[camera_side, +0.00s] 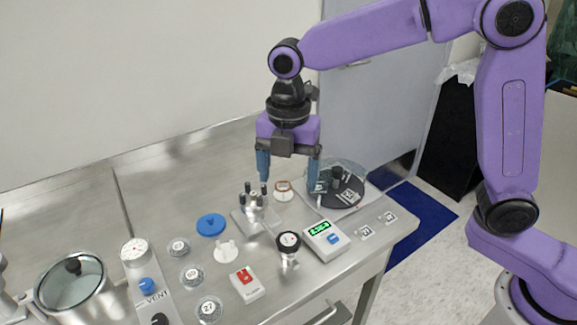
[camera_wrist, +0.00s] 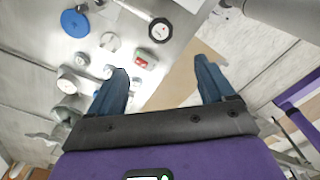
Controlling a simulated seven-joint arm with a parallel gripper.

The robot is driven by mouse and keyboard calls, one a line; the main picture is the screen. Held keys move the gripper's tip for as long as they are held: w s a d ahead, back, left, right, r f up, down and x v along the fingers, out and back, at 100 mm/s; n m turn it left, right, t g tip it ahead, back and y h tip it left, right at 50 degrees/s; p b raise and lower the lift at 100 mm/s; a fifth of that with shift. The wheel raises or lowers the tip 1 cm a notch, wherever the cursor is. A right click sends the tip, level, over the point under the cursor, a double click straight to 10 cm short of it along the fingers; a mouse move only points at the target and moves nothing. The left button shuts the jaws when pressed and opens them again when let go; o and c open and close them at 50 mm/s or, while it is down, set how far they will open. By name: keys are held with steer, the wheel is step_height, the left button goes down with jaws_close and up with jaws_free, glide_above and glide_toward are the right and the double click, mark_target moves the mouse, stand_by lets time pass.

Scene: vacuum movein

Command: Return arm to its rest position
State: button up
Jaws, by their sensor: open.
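My gripper (camera_side: 289,172) hangs from my purple arm above the back of the steel bench, with its blue fingers pointing down and spread wide. Nothing is held between them. In the side view it appears above a small post fixture (camera_side: 255,212) and left of a dark round device under a clear dome (camera_side: 343,190). In the wrist view my gripper (camera_wrist: 162,75) is also open, with bench and floor showing between the fingers. I cannot tell its exact height above the bench.
A grey door (camera_side: 375,110) stands behind. The air around my gripper looks clear.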

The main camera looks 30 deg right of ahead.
steer(key=shift+r, duration=0.45)
